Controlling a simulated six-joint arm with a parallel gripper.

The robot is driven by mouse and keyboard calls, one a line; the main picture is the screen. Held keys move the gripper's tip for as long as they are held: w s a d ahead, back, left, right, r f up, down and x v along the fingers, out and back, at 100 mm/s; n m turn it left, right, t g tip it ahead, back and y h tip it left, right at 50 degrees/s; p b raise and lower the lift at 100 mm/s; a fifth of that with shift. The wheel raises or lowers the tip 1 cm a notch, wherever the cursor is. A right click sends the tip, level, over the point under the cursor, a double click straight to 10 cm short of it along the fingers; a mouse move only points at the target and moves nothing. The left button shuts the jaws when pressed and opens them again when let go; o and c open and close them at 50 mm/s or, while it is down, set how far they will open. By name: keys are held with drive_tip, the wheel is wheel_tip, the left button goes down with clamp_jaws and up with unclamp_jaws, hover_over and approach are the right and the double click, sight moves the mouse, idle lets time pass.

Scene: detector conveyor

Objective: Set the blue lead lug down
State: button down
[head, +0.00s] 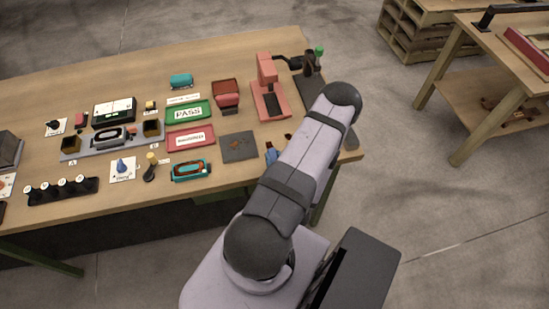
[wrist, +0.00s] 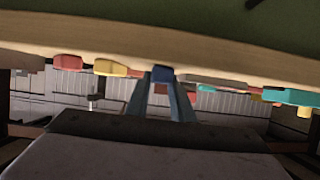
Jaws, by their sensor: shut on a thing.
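In the wrist view the blue lead lug (wrist: 162,74) shows as a small dark blue block at the tips of my gripper (wrist: 161,82). The two grey-blue fingers are shut on it. The wrist picture looks upside down, with the bench edge across its top. In the head view my arm covers most of the gripper. A small blue patch (head: 271,153) shows beside the arm near the bench's front right; I cannot tell whether it is lug or finger. I cannot tell whether the lug touches the bench.
A dark square mat (head: 239,146) lies left of the arm. Beside it are a red tray (head: 205,143), a green PASS tray (head: 206,115) and a teal-framed detector (head: 190,170). A red press (head: 268,90) stands behind. A grey fixture (head: 75,151) lies further left.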

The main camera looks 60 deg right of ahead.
drive_tip(key=c, duration=1.5)
unclamp_jaws()
drive_tip(key=shift+c, duration=0.2)
drive_tip(key=shift+r, duration=0.1)
drive_tip(key=p+v, duration=0.1)
drive_tip(key=v, duration=0.4)
drive_tip(key=shift+s+a+r+p, duration=0.1)
drive_tip(key=shift+s+a+p, duration=0.05)
drive_tip(key=shift+p, duration=0.2)
